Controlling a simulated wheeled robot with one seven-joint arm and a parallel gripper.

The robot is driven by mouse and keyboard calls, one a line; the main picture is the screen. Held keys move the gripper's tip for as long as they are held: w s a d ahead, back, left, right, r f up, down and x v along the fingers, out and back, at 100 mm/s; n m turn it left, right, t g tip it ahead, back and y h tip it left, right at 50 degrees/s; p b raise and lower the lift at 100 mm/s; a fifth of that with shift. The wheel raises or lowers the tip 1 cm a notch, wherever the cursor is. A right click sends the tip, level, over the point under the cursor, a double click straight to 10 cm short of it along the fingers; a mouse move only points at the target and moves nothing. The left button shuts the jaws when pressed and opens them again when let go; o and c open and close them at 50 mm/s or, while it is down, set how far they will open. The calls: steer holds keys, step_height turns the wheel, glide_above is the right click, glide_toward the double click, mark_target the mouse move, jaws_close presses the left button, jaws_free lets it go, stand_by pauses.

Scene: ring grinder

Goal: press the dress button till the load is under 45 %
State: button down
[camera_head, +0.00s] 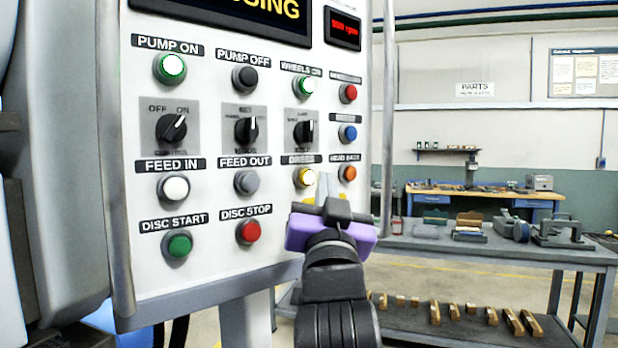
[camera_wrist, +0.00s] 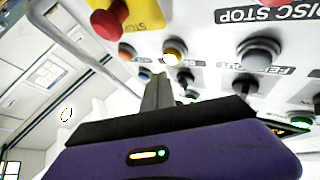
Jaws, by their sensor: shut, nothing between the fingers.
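The dress button (camera_head: 304,177) is yellow and lit, under a partly hidden label on the white control panel. It also shows lit in the wrist view (camera_wrist: 175,54), just beyond the fingertips. My gripper (camera_head: 324,182) is shut and empty, its fingers pointing at the panel just right of the dress button in the head view. In the wrist view my gripper (camera_wrist: 155,82) sits below and slightly left of the button. I cannot tell whether it touches the panel.
The orange head back button (camera_head: 347,173) is close right of my fingers, and the grey feed out button (camera_head: 247,182) is left. A red stop button (camera_wrist: 108,20) sticks out in the wrist view. A vertical rail (camera_head: 388,120) runs along the panel's right edge.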

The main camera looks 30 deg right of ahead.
steer(key=shift+s+d+p, duration=0.15)
steer(key=shift+s+d, duration=0.1)
steer(key=shift+s, duration=0.75)
steer(key=shift+s+d+p, duration=0.15)
steer(key=shift+s+d, duration=0.05)
steer(key=shift+s, duration=0.8)
steer(key=s+a+r+n+t+y, duration=0.2)
steer(key=a+t, duration=0.1)
steer(key=s+a+f+n+y, duration=0.2)
steer(key=s+f+n+y, duration=0.15)
steer(key=f, duration=0.55)
steer(key=s+a+f+n+g+y, duration=0.1)
steer(key=s+a+f+n+y, duration=0.2)
steer(key=f, duration=0.6)
steer(key=s+a+f+n+y, duration=0.15)
steer(key=s+f+y, duration=0.25)
steer(key=f, duration=0.5)
steer(key=s+d+f+m+g+h, duration=0.1)
steer(key=s+f+g, duration=0.3)
steer(key=s+f, duration=0.6)
steer(key=s+d+f+m+g+h, duration=0.1)
steer(key=s+f+g, duration=0.3)
steer(key=s+f, duration=0.6)
steer(key=s, duration=0.7)
steer(key=shift+d+f, duration=0.15)
steer(key=shift+d, duration=0.2)
